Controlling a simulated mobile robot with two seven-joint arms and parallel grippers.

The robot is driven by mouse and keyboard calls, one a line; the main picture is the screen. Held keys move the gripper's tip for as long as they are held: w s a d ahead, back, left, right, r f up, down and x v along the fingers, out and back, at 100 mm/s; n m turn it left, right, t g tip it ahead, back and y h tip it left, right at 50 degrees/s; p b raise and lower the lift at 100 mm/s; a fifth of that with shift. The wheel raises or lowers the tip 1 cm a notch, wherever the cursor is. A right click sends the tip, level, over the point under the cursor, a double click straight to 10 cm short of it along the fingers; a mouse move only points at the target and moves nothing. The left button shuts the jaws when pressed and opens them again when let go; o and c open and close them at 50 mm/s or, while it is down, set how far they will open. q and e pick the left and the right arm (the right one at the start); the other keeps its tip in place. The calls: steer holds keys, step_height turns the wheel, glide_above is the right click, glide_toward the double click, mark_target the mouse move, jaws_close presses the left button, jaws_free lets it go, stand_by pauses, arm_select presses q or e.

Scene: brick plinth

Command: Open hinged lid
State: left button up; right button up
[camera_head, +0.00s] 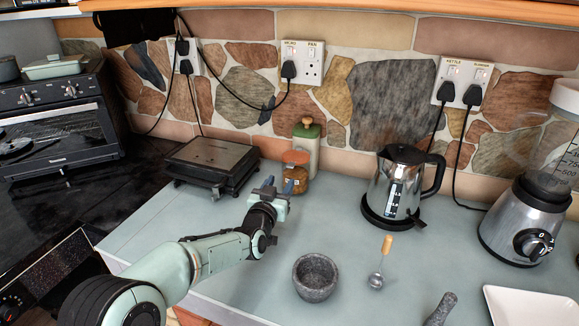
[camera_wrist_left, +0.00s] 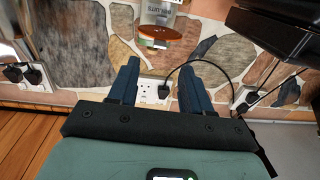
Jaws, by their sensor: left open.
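A black press-like appliance (camera_head: 212,158) with a flat top sits at the back left of the counter; its lid looks shut. It seems to show as a dark shape (camera_wrist_left: 275,32) at the upper right of the left wrist view. A small jar with an orange-brown lid (camera_head: 295,157) stands to its right; the jar also shows in the left wrist view (camera_wrist_left: 162,30), apparently upside down. My left gripper (camera_head: 270,188) is open and empty, in front of the jar and right of the appliance. In the left wrist view its fingers (camera_wrist_left: 160,68) are apart. My right gripper is out of view.
A kettle (camera_head: 400,180), a blender (camera_head: 530,220), a stone mortar (camera_head: 315,277) and a spoon (camera_head: 381,262) are to the right. Cords hang along the stone wall. The counter (camera_head: 345,225) between mortar and kettle is clear.

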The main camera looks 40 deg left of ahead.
mark_target(289, 167)
arm_select(q)
steer(key=p+x, duration=0.1)
steer(key=x, duration=0.8)
steer(key=shift+c, duration=0.3)
jaws_close()
